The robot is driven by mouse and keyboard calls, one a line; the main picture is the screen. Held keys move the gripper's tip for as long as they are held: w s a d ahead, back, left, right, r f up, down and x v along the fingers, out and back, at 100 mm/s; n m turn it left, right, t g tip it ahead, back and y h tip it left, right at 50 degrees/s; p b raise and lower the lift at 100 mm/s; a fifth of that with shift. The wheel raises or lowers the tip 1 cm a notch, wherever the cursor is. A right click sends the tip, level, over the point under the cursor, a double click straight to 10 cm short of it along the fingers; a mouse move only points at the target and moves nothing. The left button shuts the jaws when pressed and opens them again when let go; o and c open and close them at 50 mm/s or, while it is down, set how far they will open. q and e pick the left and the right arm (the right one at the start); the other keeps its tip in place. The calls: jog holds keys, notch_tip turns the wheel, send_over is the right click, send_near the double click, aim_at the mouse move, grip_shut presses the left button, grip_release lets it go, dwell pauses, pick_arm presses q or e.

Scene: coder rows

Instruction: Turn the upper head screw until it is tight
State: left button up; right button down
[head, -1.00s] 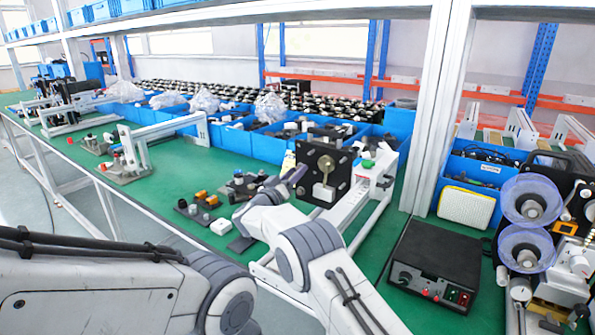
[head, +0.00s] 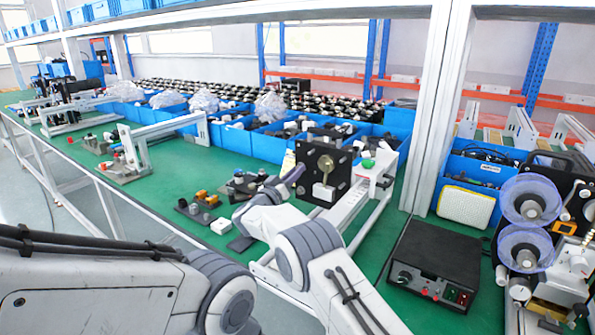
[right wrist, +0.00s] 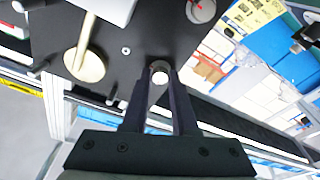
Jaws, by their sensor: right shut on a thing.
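The black head plate (head: 340,172) stands upright on a white frame on the green bench, with a brass disc (head: 326,163) and a pale lever on its face. My right gripper (head: 297,178) reaches the plate's left edge from the front. In the right wrist view its two dark fingers (right wrist: 160,76) close in on a small round pale screw head (right wrist: 160,78) at the plate. The fingers hide most of the screw, so its seating cannot be told. Another round knob (right wrist: 201,9) shows on the plate. My left gripper is out of view; only its arm shows.
Small fixtures with knobs (head: 198,208) stand left of my right gripper. A black control box (head: 440,262) and blue film reels (head: 530,200) are at the right. Blue bins (head: 272,143) line the back. A white upright post stands right of the plate.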

jog(key=m+h+b, duration=0.1)
jog(key=m+b, duration=0.1)
jog(key=m, duration=0.3)
jog(key=m+g+h+b, duration=0.1)
jog(key=m+b, duration=0.1)
jog(key=m, duration=0.4)
jog(key=shift+w+a+b, duration=0.1)
jog(key=shift+w+b, duration=0.05)
jog(key=shift+b, duration=0.15)
jog(key=c, duration=0.8)
grip_release()
jog(key=shift+c, duration=0.2)
jog(key=n+y+p, duration=0.1)
jog(key=n+p, duration=0.4)
jog(key=n+t+y+p, duration=0.1)
jog(key=n+p, duration=0.4)
jog(key=n, duration=0.1)
